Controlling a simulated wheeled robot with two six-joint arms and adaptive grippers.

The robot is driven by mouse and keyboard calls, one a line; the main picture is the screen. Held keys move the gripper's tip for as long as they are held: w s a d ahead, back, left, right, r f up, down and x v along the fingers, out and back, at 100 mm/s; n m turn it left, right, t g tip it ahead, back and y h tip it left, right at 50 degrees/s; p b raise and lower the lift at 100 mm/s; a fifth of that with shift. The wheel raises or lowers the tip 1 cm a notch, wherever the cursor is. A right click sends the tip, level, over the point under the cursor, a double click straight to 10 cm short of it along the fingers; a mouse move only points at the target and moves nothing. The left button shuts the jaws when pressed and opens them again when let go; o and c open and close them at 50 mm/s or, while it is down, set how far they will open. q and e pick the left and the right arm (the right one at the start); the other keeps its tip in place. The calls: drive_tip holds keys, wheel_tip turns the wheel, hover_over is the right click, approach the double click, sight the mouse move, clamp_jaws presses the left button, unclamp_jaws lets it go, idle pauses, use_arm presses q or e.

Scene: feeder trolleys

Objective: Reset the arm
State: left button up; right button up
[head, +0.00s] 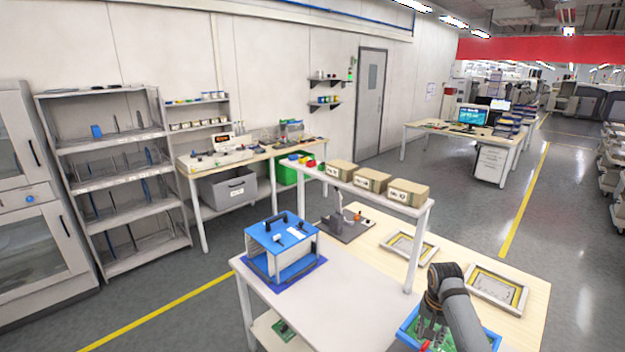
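My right arm (452,300) comes in from the bottom right, over the right part of the workbench. My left arm and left gripper do not show.
The workbench (345,295) carries a blue-topped fixture (280,232), two framed panels (408,247) and a raised shelf (330,185) with three cardboard boxes (372,180). The bench's front left surface is clear. A grey rack (110,165) and a second table (262,154) stand behind.

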drive_tip(key=s+a+f, duration=0.1)
drive_tip(key=s+f+n, duration=0.1)
drive_tip(key=s, duration=0.1)
drive_tip(key=s+a+f+n, duration=0.1)
drive_tip(key=shift+s+a+f+t, duration=0.25)
drive_tip(key=shift+s+a+t, duration=0.05)
drive_tip(key=shift+s+a, duration=0.05)
drive_tip(key=s+a+r+n+t, duration=0.1)
drive_tip(key=s+a+r+n, duration=0.2)
drive_tip(key=s, duration=0.7)
drive_tip(key=s+a+r+n+t, duration=0.15)
drive_tip(key=s+a+n, duration=0.3)
drive_tip(key=s, duration=0.65)
wheel_tip(320, 180, down, 33)
drive_tip(key=s+d+m+g+b, duration=0.1)
drive_tip(key=s+d+b, duration=0.1)
drive_tip(key=b, duration=0.5)
drive_tip(key=s+f+b, duration=0.3)
drive_tip(key=s+f, duration=0.6)
drive_tip(key=f, duration=0.2)
drive_tip(key=s+d+f+g+b, duration=0.1)
drive_tip(key=s+f+b, duration=0.2)
drive_tip(key=s+f, duration=0.7)
wheel_tip(320, 180, down, 2)
drive_tip(key=shift+f, duration=0.25)
